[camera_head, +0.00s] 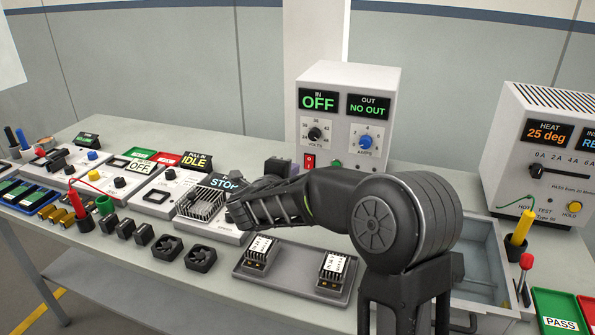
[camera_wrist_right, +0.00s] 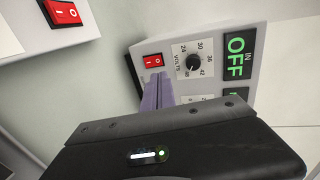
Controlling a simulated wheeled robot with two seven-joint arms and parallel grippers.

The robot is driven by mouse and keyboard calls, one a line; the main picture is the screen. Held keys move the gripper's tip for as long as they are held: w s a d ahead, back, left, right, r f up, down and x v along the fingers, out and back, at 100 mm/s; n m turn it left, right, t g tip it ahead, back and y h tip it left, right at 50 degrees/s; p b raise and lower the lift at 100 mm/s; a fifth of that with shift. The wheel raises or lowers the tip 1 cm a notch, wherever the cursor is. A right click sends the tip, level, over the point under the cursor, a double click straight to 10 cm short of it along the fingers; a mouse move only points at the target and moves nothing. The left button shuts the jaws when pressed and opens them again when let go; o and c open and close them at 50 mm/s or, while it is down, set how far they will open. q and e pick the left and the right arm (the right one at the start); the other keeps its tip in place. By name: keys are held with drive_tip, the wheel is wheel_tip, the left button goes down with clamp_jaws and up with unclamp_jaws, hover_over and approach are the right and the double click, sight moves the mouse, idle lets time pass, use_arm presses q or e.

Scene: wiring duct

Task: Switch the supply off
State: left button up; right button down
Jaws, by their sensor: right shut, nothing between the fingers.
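The supply (camera_head: 345,95) is a white box at the back of the bench. Its IN display (camera_head: 318,101) reads OFF and its OUT display (camera_head: 367,107) reads NO OUT. Its red rocker switch (camera_head: 309,161) is low on the front and also shows in the right wrist view (camera_wrist_right: 153,60). My right gripper (camera_head: 291,167) is shut and empty, just left of the switch in the head view. Its purple-grey fingers show in the right wrist view (camera_wrist_right: 157,82), with the tips close to the switch; I cannot tell whether they touch. My left gripper is out of view.
A white tester (camera_head: 545,150) with a HEAT display stands at the right. Low units with displays and knobs (camera_head: 120,182) line the bench at left. Two small modules sit on a grey tray (camera_head: 295,278) in front. A second red switch (camera_wrist_right: 62,12) is in the wrist view.

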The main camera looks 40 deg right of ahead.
drive_tip(key=v, duration=0.2)
drive_tip(key=shift+s+a+r, duration=0.15)
drive_tip(key=shift+s+r, duration=0.05)
drive_tip(key=shift+r, duration=0.05)
idle(0.4)
